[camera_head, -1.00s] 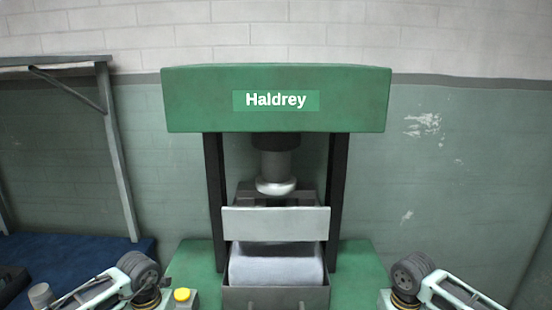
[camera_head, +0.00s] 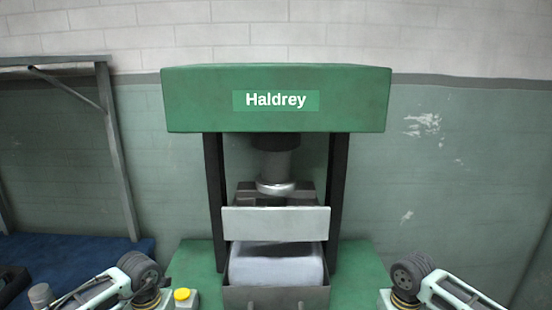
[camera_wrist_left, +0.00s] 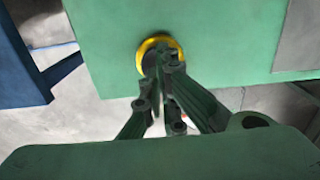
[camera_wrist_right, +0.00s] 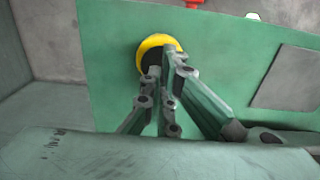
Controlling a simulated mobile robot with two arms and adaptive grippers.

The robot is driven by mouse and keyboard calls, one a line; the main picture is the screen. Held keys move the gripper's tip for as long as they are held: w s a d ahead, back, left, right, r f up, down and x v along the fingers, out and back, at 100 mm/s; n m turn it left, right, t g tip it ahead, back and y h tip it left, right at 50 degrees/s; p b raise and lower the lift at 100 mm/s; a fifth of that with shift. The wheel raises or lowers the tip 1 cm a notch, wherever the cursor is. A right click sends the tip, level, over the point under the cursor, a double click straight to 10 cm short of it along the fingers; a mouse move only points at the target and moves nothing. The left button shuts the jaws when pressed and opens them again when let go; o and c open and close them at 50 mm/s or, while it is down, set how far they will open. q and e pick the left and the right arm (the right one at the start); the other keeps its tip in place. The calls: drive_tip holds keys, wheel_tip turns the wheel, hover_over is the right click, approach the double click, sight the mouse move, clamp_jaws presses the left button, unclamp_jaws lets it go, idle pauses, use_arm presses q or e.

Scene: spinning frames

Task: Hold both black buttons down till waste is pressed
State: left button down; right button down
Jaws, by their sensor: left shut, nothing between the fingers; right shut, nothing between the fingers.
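The press (camera_head: 276,98) is green, marked "Haldrey". Its ram (camera_head: 276,187), with a silver head, is down between the dark posts, partly behind a pale guard plate (camera_head: 276,224). A whitish block, which I take for the waste (camera_head: 276,267), lies in the grey tray below. In the left wrist view, my shut left gripper (camera_wrist_left: 163,62) has its tips over a black button (camera_wrist_left: 150,60) in a yellow ring. In the right wrist view, my shut right gripper (camera_wrist_right: 170,60) is over the other black button (camera_wrist_right: 151,57). I cannot tell how deep either button sits.
A grey metal frame (camera_head: 118,150) stands at the left, above a blue surface (camera_head: 80,257). A red part (camera_wrist_right: 195,3) shows at the top of the right wrist view.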

use_arm(q)
drive_tip(key=shift+f, duration=1.45)
use_arm(e)
drive_tip(key=shift+f, duration=1.45)
idle(1.8)
drive_tip(key=shift+r, duration=3.05)
drive_tip(key=s+r, duration=0.3)
drive_tip(key=s, duration=0.4)
use_arm(q)
drive_tip(key=shift+r, duration=3.05)
